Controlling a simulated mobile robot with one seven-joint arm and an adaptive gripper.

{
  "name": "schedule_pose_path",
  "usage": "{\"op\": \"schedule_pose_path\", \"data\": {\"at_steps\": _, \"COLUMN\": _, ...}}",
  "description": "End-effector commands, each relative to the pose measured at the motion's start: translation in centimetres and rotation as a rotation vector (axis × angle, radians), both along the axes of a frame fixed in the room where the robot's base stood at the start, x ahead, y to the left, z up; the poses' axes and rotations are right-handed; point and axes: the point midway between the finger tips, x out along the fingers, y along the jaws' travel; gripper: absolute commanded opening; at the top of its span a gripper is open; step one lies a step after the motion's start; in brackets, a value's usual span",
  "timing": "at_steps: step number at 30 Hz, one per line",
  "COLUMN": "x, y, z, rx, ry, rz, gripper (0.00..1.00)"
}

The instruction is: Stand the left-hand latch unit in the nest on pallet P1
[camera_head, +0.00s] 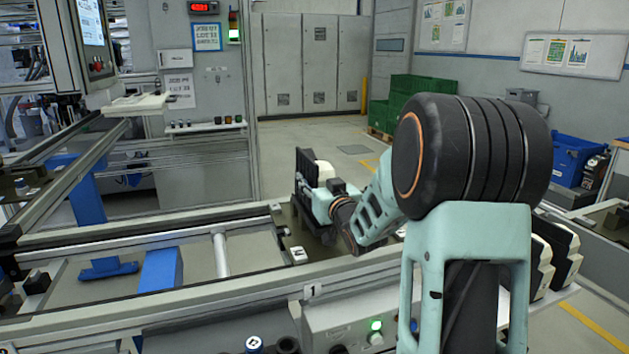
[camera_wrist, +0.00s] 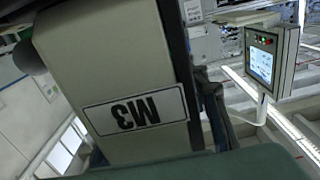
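A latch unit (camera_head: 306,172), with a black plate and a cream body, is upright beside my gripper (camera_head: 322,195) over the pallet area. In the wrist view the unit's pale body (camera_wrist: 110,70) fills the left half, tilted, with an upside-down "M3" label (camera_wrist: 135,111). My gripper is right at the unit, but its fingertips are hidden, so their grip does not show. The brownish pallet (camera_head: 285,219) lies on the line below; its nest is hidden by my arm. I cannot tell whether the unit's foot touches it. More black and cream units (camera_head: 545,265) show at the right, partly behind my arm.
The conveyor frame (camera_head: 150,325) runs across the front, with a blue block (camera_head: 160,269) and a round bar (camera_head: 221,255) at left. A screen panel (camera_head: 88,25) hangs at upper left; it also shows in the wrist view (camera_wrist: 264,60).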

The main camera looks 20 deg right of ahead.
Motion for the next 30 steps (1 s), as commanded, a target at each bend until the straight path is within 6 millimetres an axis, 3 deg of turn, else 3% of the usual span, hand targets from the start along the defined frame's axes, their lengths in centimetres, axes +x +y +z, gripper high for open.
{"op": "schedule_pose_path", "data": {"at_steps": 3, "x": 0.0, "y": 0.0, "z": 0.0, "rx": 0.0, "ry": 0.0, "rz": 0.0, "gripper": 0.54}}
{"op": "schedule_pose_path", "data": {"at_steps": 14, "x": 0.0, "y": 0.0, "z": 0.5, "rx": 0.0, "ry": 0.0, "rz": 0.0, "gripper": 0.54}}
{"op": "schedule_pose_path", "data": {"at_steps": 30, "x": -9.9, "y": 0.0, "z": 0.4, "rx": -0.001, "ry": 0.0, "rz": -0.002, "gripper": 0.54}}
